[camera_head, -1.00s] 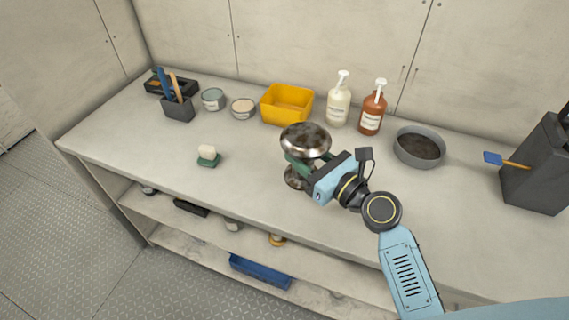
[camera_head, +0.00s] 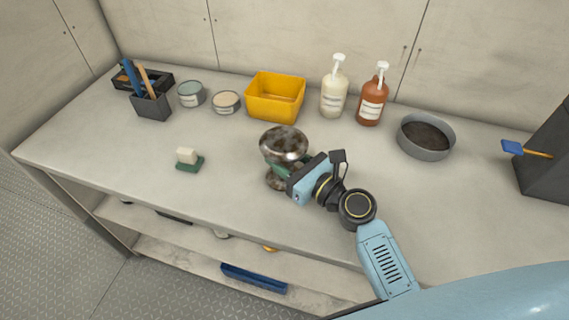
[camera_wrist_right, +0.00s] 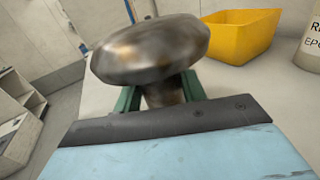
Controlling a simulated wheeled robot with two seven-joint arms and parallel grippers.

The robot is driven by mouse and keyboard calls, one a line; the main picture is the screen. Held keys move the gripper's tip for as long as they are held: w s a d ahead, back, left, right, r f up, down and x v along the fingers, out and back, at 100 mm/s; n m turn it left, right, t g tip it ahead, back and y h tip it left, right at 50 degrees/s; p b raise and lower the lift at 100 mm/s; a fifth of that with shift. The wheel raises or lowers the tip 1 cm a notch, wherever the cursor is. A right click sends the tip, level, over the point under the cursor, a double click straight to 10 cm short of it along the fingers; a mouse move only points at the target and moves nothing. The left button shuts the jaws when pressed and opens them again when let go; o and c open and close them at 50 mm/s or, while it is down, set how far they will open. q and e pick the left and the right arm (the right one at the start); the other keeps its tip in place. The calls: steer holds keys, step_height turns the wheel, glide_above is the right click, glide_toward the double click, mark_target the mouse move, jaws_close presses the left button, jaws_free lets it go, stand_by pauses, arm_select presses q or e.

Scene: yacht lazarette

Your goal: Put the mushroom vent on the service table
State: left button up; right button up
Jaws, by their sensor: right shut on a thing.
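The mushroom vent (camera_head: 284,143) is a shiny, stained metal piece with a wide domed cap, a narrower stem and a flared base. It is upright at the middle of the grey worktop (camera_head: 110,150). My right gripper (camera_head: 281,171) is shut around its stem, below the cap. In the right wrist view the vent's cap (camera_wrist_right: 150,48) hides most of the stem, with a green finger on each side. The base appears at or just above the worktop; I cannot tell if it touches. My left gripper is not in view.
Behind the vent stand a yellow bin (camera_head: 275,97), a white pump bottle (camera_head: 334,90) and a brown pump bottle (camera_head: 371,98). A round grey pan (camera_head: 425,137) is to the right. Two tins, a pen holder (camera_head: 150,103) and a green-white brush (camera_head: 188,159) are left. Worktop around the brush is clear.

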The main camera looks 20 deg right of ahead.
steer(key=shift+f, duration=0.25)
steer(key=o, duration=1.2)
steer(key=shift+c, duration=0.2)
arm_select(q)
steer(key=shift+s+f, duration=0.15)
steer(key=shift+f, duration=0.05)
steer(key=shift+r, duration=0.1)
arm_select(e)
steer(key=shift+s+d, duration=0.15)
steer(key=shift+s, duration=0.05)
steer(key=b+v, duration=0.1)
steer(key=v, duration=0.9)
steer(key=shift+s+d, duration=0.1)
steer(key=shift+s, duration=0.2)
steer(key=shift+s+d, duration=0.2)
steer(key=shift+s, duration=0.15)
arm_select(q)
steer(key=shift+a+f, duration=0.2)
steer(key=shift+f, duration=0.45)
